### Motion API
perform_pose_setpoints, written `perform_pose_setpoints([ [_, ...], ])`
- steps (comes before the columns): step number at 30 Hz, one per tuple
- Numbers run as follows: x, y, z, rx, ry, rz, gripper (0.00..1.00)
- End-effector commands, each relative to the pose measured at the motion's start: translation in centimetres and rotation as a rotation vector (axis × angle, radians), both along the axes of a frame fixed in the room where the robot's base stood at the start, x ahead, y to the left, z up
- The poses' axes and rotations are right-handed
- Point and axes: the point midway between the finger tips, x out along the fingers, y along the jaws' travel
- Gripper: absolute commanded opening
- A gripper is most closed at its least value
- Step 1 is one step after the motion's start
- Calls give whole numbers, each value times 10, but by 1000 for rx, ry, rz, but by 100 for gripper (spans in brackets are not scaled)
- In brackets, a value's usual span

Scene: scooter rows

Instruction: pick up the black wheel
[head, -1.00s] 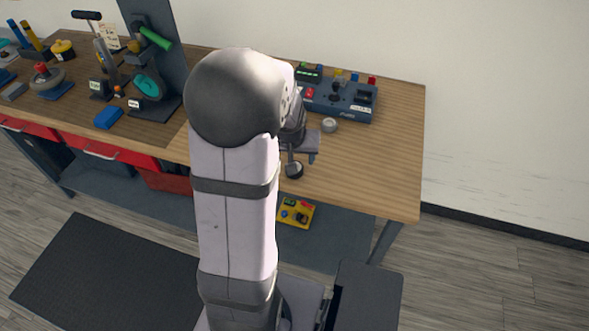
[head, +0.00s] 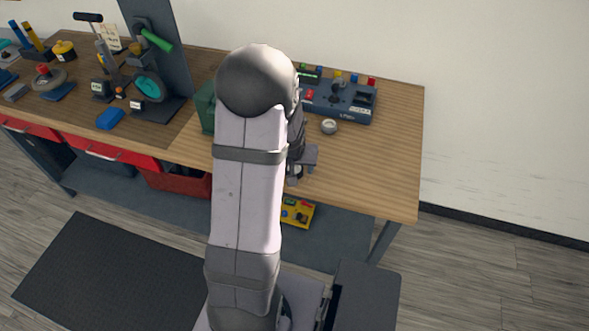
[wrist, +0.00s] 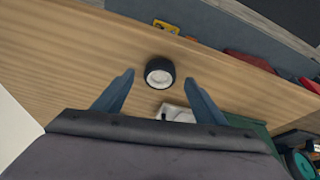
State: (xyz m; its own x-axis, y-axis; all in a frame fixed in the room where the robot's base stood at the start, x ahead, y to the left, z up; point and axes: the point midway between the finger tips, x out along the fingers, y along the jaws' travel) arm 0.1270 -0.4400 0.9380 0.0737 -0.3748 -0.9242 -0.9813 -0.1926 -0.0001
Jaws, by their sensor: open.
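The black wheel (wrist: 160,73) has a black tyre and a pale hub. In the wrist view it sits on the wooden bench top near the bench edge, between and a little beyond my open fingertips, with space on both sides. My gripper (wrist: 159,78) is open and empty, with two blue-grey fingers. In the head view my gripper (head: 297,178) is over the front part of the bench, and the wheel is mostly hidden by it and my arm.
A grey control box (head: 345,100) with coloured buttons stands at the back. A small round silver piece (head: 329,126) lies in front of it. A green box (head: 205,108) is partly hidden behind my arm. A yellow box (head: 297,212) sits on the lower shelf. The bench's right side is clear.

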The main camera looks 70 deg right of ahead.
Motion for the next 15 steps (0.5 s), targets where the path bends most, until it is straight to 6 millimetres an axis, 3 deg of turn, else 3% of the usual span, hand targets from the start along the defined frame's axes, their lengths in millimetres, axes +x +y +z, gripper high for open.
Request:
perform_pose_setpoints([
  [4,1,-4,-12,0,0,0,65],
  [13,1,-6,-14,-1,0,0,65],
  [15,1,-6,-14,-1,0,0,48],
])
